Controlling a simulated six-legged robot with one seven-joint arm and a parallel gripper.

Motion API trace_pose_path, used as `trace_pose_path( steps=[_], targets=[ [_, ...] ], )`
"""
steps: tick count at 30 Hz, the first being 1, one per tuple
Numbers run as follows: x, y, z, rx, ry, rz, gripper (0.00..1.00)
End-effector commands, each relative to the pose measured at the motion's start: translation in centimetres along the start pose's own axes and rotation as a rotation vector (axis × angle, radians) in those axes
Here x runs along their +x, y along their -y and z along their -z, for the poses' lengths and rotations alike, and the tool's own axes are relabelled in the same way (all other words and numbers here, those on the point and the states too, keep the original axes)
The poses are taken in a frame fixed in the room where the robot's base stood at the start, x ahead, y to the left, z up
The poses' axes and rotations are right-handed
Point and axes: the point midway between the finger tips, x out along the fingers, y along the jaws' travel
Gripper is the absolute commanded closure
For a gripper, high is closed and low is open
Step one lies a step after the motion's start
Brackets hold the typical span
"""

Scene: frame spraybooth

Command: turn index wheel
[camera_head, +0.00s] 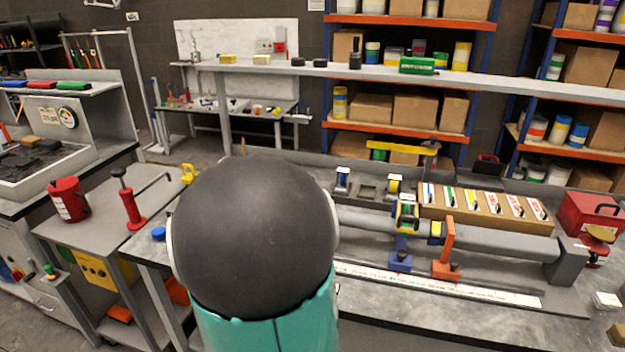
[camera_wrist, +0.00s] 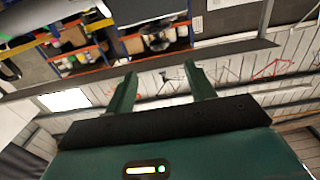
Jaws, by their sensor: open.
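A grey horizontal tube (camera_head: 490,238) runs along the bench on the right in the head view. A ringed part with yellow, blue and green faces (camera_head: 406,214) sits around this tube; it may be the index wheel, but I cannot tell for sure. My gripper (camera_wrist: 160,70) shows in the wrist view with two green fingers apart and nothing between them. It faces shelves and a wall, and no wheel shows there. In the head view my dark rounded arm link covers the middle and hides the tube's left end; my gripper is not visible there.
A blue stand (camera_head: 400,256) and an orange stand (camera_head: 446,255) are at the tube. A cardboard box of coloured cards (camera_head: 480,221) stands behind it. A red toolbox (camera_head: 590,215) is at the right. A red hand pump (camera_head: 131,205) and red bucket (camera_head: 69,200) are on the left bench.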

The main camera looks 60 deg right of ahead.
Motion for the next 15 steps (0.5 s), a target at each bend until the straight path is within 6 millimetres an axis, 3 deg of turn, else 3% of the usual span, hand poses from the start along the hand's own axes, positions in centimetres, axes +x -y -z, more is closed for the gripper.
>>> trace_pose_path(
  steps=[15],
  targets=[
    [10.0, -0.3, 0.0, 0.0, -0.002, -0.004, 0.46]
  ],
)
